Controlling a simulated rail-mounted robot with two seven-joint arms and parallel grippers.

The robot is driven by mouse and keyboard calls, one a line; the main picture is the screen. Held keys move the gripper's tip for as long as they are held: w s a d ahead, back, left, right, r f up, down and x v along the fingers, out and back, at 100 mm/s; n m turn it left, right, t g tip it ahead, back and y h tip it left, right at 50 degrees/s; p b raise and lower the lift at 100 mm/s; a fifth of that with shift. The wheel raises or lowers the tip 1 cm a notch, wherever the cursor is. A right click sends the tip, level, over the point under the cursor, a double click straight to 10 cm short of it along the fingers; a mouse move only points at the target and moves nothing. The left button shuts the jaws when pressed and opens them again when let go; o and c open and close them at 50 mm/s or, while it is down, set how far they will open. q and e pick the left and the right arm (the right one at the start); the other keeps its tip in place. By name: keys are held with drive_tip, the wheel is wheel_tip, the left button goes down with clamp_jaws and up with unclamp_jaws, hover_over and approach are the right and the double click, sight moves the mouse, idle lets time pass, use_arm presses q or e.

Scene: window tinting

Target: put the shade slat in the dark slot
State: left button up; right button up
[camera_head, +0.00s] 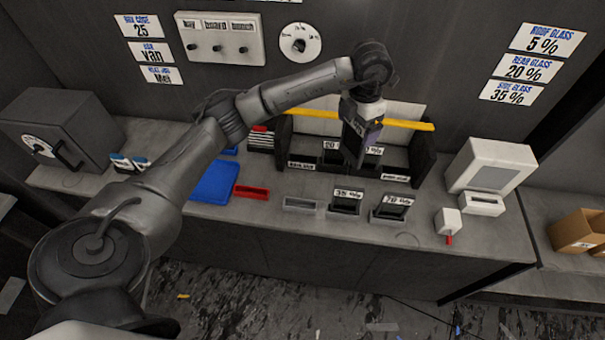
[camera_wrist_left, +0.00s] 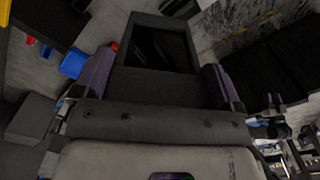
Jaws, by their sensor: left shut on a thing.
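My left gripper (camera_head: 362,122) is shut on a dark framed slat (camera_head: 353,146), held upright above the counter in front of a black rack. In the left wrist view the slat (camera_wrist_left: 156,48) sits between the two purple-grey fingers, with a glossy dark pane in its frame. The black rack (camera_head: 425,160) has labelled places; a left label (camera_head: 302,166) and a right label (camera_head: 396,179) are too small to read surely. The held slat hides part of the rack, so I cannot tell which place is the dark slot. My right gripper is not in view.
Two dark slats stand in front, marked 35 (camera_head: 347,199) and apparently 20 (camera_head: 391,205), beside an empty grey holder (camera_head: 301,205). A red tray (camera_head: 252,192) and blue tray (camera_head: 214,182) lie left. A white device (camera_head: 490,165) stands right. A yellow bar (camera_head: 408,124) crosses behind my gripper.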

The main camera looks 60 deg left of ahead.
use_arm(q)
drive_tip(key=s+a+f+n+b, duration=0.2)
drive_tip(key=a+f+n, duration=0.3)
drive_tip(key=a+f, duration=0.4)
drive_tip(key=s+a+f+n+b, duration=0.2)
drive_tip(key=a+f+n+b, duration=0.2)
drive_tip(key=a+f, duration=0.5)
drive_tip(key=shift+a+f+n, duration=0.3)
drive_tip(key=shift+f+n, duration=0.3)
drive_tip(key=shift+f, duration=0.6)
drive_tip(key=shift+s, duration=0.1)
drive_tip(key=shift+f, duration=0.15)
drive_tip(key=o, duration=0.6)
wheel_tip(320, 180, up, 12)
drive_tip(key=shift+r, duration=0.2)
